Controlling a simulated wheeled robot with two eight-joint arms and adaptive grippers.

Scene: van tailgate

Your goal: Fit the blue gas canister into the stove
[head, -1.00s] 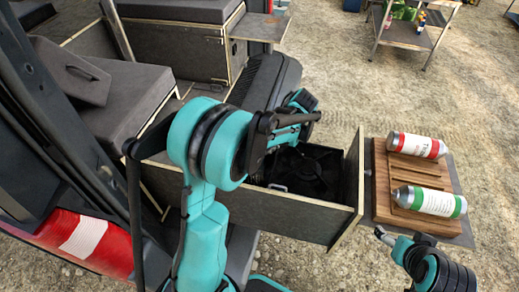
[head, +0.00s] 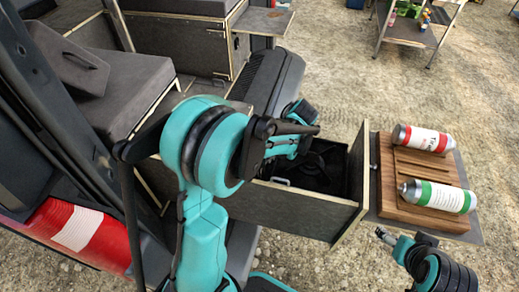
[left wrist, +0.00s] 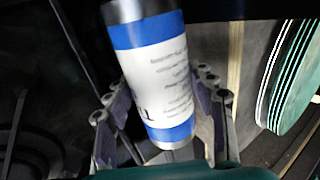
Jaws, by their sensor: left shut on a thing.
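The blue gas canister (left wrist: 152,68) has blue bands and a white label. In the left wrist view it sits between the two fingers of my left gripper (left wrist: 165,115), which is shut on it; it is tilted slightly. In the head view my left arm reaches over the open drawer and hides the canister and the fingers. The black stove (head: 325,168) lies inside the drawer, partly covered by my arm. My right gripper (head: 384,236) is at the lower right, in front of the wooden board; its jaw opening is too small to judge.
The drawer (head: 300,208) has wooden walls around the stove. To its right, a slatted wooden board (head: 405,208) holds a red canister (head: 422,139) and a green canister (head: 437,196). A red-and-white thing (head: 80,235) is at lower left. Gravel lies beyond.

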